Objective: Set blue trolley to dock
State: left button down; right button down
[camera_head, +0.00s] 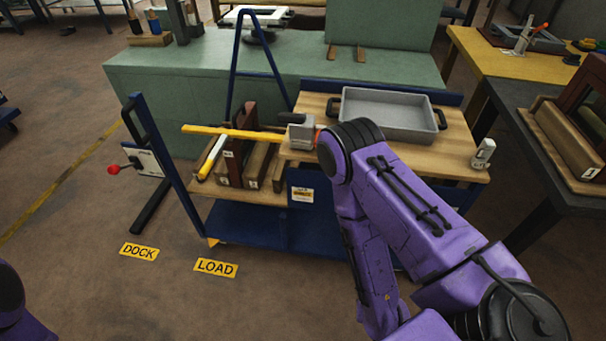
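The blue trolley (267,226) stands in the middle, in front of the green bench. It has a wooden top, a wooden shelf at its left and a low blue deck. A blue upright frame with a black handle (140,123) rises at its left end. The floor label DOCK (139,251) lies left of the LOAD label (216,268); the trolley's lower front corner is just behind LOAD. My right arm crosses in front of the trolley's right part and hides some of it. No fingers of my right gripper show. Only a bit of my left arm shows at bottom left.
The trolley carries a grey tray (388,115), a metal block (302,133), a yellow bar (215,132) and wooden pieces (232,163). A red-knobbed lever (113,170) sticks out at left. A dark table (542,130) stands at right. The front-left floor is clear.

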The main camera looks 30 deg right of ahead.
aim_at(282, 206)
jog(key=u, duration=1.15)
jog(key=i, duration=0.8)
jog(key=z, duration=2.25)
